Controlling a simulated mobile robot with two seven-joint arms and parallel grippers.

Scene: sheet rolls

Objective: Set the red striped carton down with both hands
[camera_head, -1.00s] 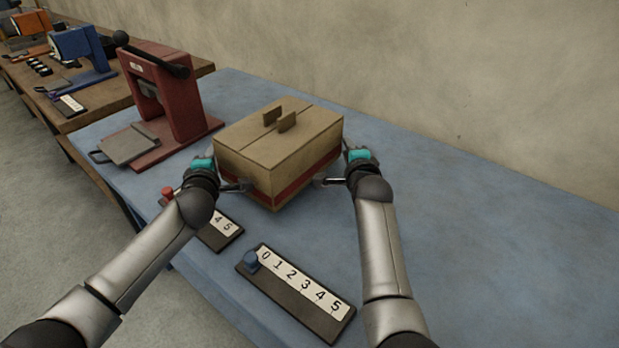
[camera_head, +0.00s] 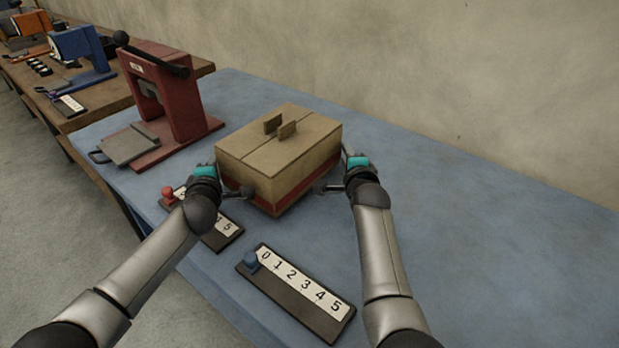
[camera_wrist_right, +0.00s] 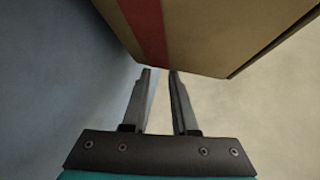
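The red striped carton (camera_head: 277,165) is a tan box with a red band low on its sides and two upright tabs on its lid. It is level, between my two hands over the blue table (camera_head: 450,200); I cannot tell whether its base touches the tabletop. My left gripper (camera_head: 214,168) is at its left side, fingers mostly hidden. My right gripper (camera_head: 346,152) is at its right side. In the right wrist view my right gripper (camera_wrist_right: 160,72) has its fingers apart with nothing between them, and the carton (camera_wrist_right: 205,30) lies just beyond the tips.
A red press (camera_head: 170,100) stands left of the carton. Two number strips lie in front: one with a blue knob (camera_head: 300,295), one with a red knob (camera_head: 222,233) partly behind my left arm. The table's right side is clear. A wall runs behind.

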